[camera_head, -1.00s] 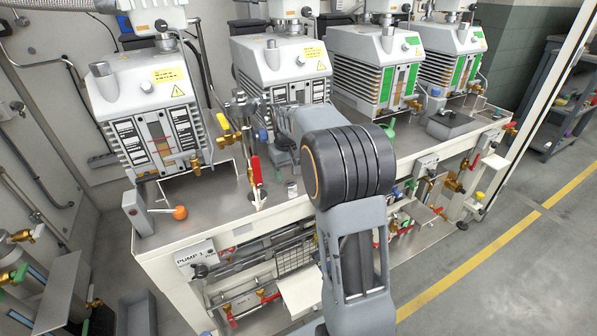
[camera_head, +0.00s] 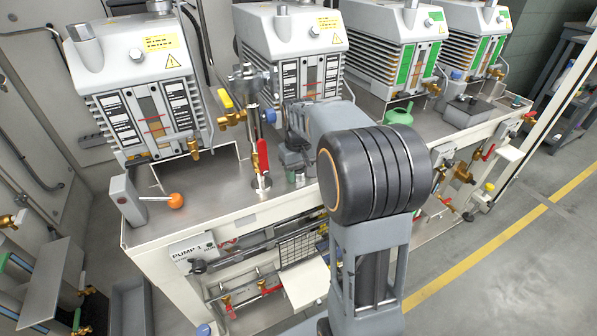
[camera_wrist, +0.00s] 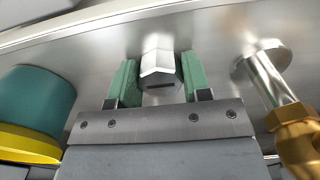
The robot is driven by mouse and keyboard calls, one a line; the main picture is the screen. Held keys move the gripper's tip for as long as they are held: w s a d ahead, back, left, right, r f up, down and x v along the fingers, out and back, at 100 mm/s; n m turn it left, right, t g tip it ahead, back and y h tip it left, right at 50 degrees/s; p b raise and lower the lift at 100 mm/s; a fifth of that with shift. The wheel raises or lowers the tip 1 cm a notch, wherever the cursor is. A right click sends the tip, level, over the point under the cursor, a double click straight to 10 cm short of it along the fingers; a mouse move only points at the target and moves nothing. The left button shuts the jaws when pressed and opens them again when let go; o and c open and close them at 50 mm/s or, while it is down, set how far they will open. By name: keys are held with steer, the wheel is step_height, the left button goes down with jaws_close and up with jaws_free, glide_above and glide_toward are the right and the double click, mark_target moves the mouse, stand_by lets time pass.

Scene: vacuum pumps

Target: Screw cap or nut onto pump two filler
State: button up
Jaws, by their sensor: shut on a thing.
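A silvery hex cap or nut (camera_wrist: 158,62) with a dark slot in its near face sits between the two green fingers of my gripper (camera_wrist: 157,84) in the wrist view. My gripper is shut on it, low over the steel bench top (camera_wrist: 98,50). In the head view my gripper (camera_head: 297,174) is in front of pump two (camera_head: 292,42), second from the left, near the bench's front edge. My arm hides part of that pump's front and the bench beside it. I cannot make out the filler's opening.
A red-handled valve (camera_head: 263,158) on an upright pipe stands just left of my gripper. The wrist view shows a brass fitting (camera_wrist: 292,122) at right and a teal cylinder with a yellow rim (camera_wrist: 38,105) at left. A green watering can (camera_head: 398,115) stands to the right.

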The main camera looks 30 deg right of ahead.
steer(key=shift+c, duration=1.2)
step_height(320, 180, up, 6)
steer(key=p, duration=0.5)
steer(key=shift+w+r+p, duration=0.1)
steer(key=shift+p, duration=0.25)
